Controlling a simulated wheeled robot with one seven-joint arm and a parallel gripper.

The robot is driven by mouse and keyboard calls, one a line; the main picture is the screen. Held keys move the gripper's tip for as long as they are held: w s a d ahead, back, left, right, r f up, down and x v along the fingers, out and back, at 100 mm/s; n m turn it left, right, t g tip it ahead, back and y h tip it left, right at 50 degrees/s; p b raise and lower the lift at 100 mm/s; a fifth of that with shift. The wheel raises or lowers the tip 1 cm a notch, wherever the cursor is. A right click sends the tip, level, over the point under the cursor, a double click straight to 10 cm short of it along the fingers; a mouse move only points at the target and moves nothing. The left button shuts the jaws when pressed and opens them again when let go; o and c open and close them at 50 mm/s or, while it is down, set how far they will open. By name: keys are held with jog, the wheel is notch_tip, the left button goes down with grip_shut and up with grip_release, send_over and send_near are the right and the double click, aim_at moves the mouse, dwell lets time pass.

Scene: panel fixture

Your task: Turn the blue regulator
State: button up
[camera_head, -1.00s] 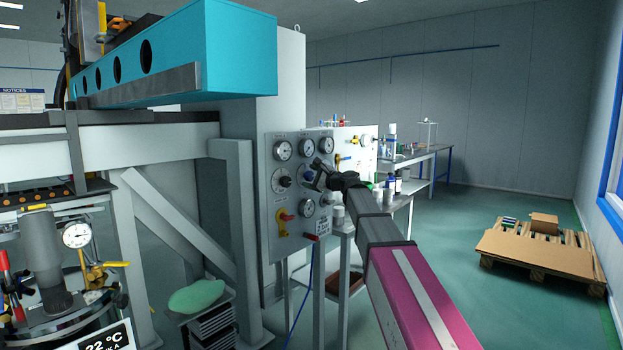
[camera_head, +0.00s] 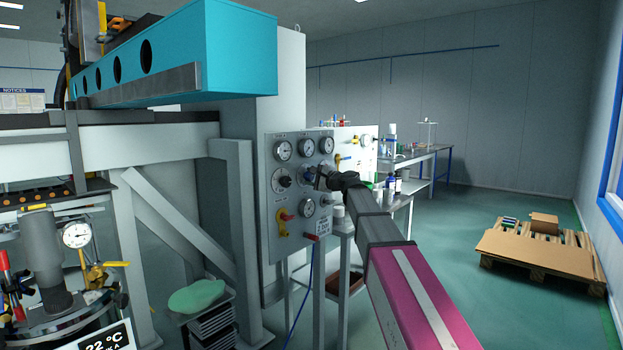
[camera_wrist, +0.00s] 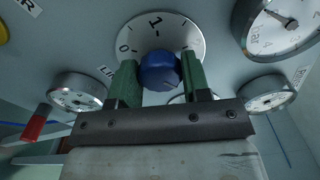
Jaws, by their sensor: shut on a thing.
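The blue regulator (camera_wrist: 160,72) is a round blue knob in front of a white dial (camera_wrist: 188,35) marked with 0 and 1. My gripper (camera_wrist: 158,82) has its green fingers on either side of the knob, shut on it. In the head view my gripper (camera_head: 320,177) is at the grey panel (camera_head: 292,238), right of a dial with a dark knob (camera_head: 283,180). There the gripper hides most of the blue regulator. The knob's pointer mark cannot be made out.
Pressure gauges surround the regulator, one close at upper right (camera_wrist: 285,25) in the wrist view. A yellow valve with a red handle (camera_head: 284,222) sits lower on the panel. A bench (camera_head: 425,155) stands behind. Open floor lies right, with a pallet (camera_head: 540,250).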

jog(key=n, duration=0.6)
jog(key=shift+n, duration=0.3)
jog(key=n, duration=0.5)
jog(key=shift+f, duration=0.1)
jog(key=shift+n, duration=0.4)
jog(key=o, duration=0.9)
jog(key=v, duration=1.1)
